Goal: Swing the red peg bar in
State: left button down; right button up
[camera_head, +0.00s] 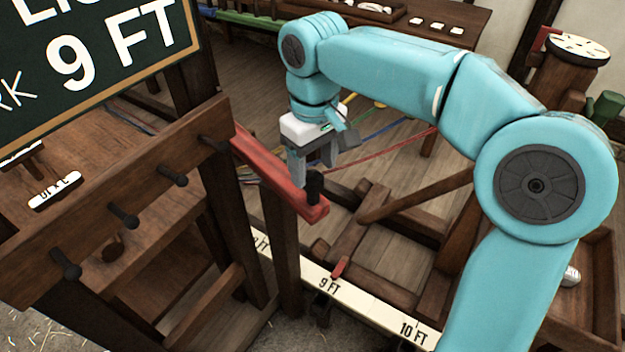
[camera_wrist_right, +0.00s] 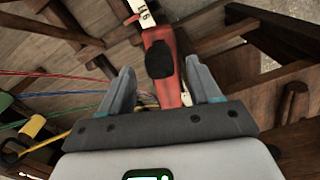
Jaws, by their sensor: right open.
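The red peg bar (camera_head: 275,172) sticks out from the wooden frame at a slant toward the lower right in the head view. A black peg (camera_head: 314,186) stands near its free end. My right gripper (camera_head: 308,172) is open just above and behind that end. In the right wrist view the bar (camera_wrist_right: 172,92) and its black peg (camera_wrist_right: 160,60) appear between the two spread fingers (camera_wrist_right: 160,78), with gaps on both sides. I cannot tell how far the fingertips are above the bar. My left gripper is not in view.
A wooden rail with several dark pegs (camera_head: 124,214) stands at the left, under a chalkboard sign (camera_head: 90,55). A white measuring strip (camera_head: 365,308) runs along the floor below. Coloured ropes (camera_head: 385,152) stretch behind my gripper. A post with a round top (camera_head: 577,48) stands at the right.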

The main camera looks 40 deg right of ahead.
aim_at(313, 176)
jog(key=shift+w+f, duration=0.1)
jog(key=shift+f, duration=1.45)
grip_shut()
jog(key=shift+a+r, duration=0.1)
